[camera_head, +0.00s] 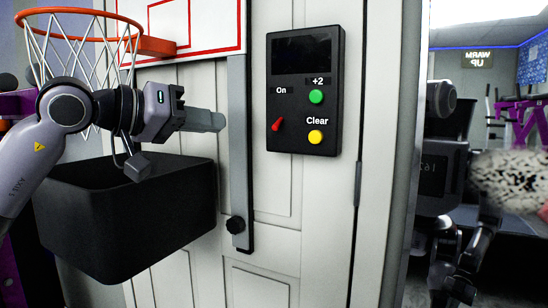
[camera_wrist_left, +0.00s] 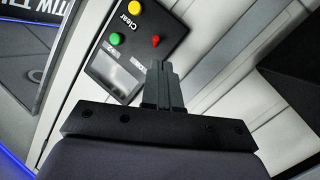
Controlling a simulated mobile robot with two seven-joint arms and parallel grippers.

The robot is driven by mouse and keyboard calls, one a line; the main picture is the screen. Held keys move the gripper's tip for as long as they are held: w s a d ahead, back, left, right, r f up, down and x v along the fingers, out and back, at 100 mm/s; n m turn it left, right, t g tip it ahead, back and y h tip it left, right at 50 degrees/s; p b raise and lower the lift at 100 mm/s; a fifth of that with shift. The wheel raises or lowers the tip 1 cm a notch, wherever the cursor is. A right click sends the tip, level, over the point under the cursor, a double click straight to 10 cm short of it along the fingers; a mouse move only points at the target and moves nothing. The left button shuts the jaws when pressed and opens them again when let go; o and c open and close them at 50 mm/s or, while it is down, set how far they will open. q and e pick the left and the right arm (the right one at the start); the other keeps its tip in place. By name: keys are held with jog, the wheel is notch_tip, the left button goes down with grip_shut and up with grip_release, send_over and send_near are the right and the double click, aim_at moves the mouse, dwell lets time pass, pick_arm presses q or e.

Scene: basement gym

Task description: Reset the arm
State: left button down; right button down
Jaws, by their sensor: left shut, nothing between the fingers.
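My left arm comes in from the left, and my left gripper (camera_head: 212,121) points right, shut and empty. It stands in front of the white door, left of the grey vertical post, apart from the control panel (camera_head: 328,140). The black panel has a dark screen, a red switch (camera_head: 278,125), a green button (camera_head: 316,97) and a yellow button (camera_head: 316,137). In the left wrist view my gripper's closed fingers (camera_wrist_left: 161,70) overlap the edge of the panel (camera_wrist_left: 150,62) in the picture. My right gripper is not directly in view.
A black bin (camera_head: 130,215) hangs below my left gripper. An orange basketball hoop (camera_head: 75,14) with a white net is at the upper left, by my arm. A grey post (camera_head: 239,150) runs down the white door (camera_head: 290,190). A mirror at the right shows reflected room and robot parts.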

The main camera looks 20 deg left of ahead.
pick_arm(q)
jog(key=s+d+f+n+g+h, duration=0.2)
jog(key=d+f+n+g+h, duration=0.3)
jog(key=d+f+n+h, duration=0.7)
jog(key=s+a+f+m+t+y, duration=0.15)
jog(key=f+m+t+y, duration=0.45)
jog(key=f+m, duration=0.85)
jog(key=a+f+m+t+y, duration=0.2)
jog(key=f+m+t+y, duration=0.2)
jog(key=f+m+y, duration=1)
jog(key=s+a+f+n+g+h, duration=0.15)
jog(key=s+f+n+g, duration=0.65)
jog(key=s+f+n, duration=0.85)
notch_tip(320, 180, up, 9)
jog(key=s+a+m+p, duration=0.1)
jog(key=s+p, duration=0.1)
jog(key=p, duration=1.4)
jog(key=shift+m, duration=0.4)
